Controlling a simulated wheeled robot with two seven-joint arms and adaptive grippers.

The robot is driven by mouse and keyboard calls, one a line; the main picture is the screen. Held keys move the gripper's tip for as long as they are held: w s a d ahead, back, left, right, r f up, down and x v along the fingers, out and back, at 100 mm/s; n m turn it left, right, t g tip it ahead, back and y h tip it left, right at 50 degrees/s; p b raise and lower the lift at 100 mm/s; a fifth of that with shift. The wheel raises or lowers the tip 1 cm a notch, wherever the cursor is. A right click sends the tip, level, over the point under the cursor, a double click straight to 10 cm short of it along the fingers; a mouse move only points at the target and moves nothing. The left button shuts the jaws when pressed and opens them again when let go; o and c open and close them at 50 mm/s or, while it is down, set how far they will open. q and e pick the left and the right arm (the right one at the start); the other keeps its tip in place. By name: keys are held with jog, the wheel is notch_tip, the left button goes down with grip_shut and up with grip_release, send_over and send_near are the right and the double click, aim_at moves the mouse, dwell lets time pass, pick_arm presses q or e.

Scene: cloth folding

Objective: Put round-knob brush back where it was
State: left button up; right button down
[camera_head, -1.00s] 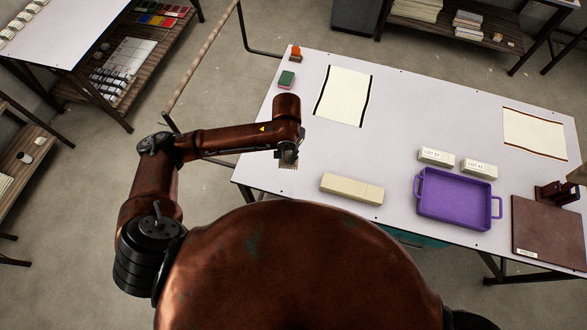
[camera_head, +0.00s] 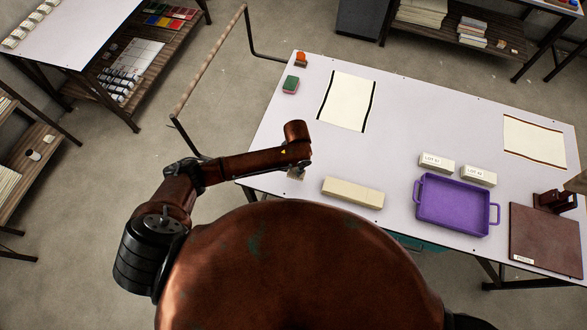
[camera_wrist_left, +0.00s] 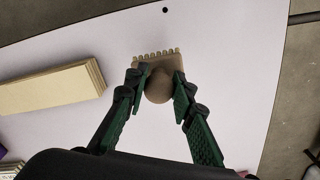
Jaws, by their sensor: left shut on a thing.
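The round-knob brush (camera_wrist_left: 158,66) is tan, with a round knob and a toothed far edge, in the left wrist view. My left gripper (camera_wrist_left: 159,92) is shut on its knob, one green finger on each side. In the head view my left gripper (camera_head: 297,172) is over the table's near left part, and the brush is mostly hidden under the arm. I cannot tell whether the brush touches the table. My right gripper is not in view.
A long beige block (camera_head: 352,193) lies just right of my left gripper. A purple tray (camera_head: 453,232) and two labelled white blocks stand further right. The table's left edge is near.

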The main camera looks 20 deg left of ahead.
pick_arm(q)
jog(key=shift+w+a+f, duration=0.3)
jog(key=shift+w+f, duration=0.15)
jog(key=shift+f, duration=0.2)
jog(key=shift+w+a+f, duration=0.25)
jog(key=shift+w+f, duration=0.2)
jog(key=shift+f, duration=0.15)
jog(key=shift+w+f, duration=0.1)
jog(key=shift+f, duration=1.45)
jog(key=shift+f, duration=0.1)
jog(key=o, duration=1)
notch_tip(320, 180, up, 12)
jog(key=shift+r, duration=0.15)
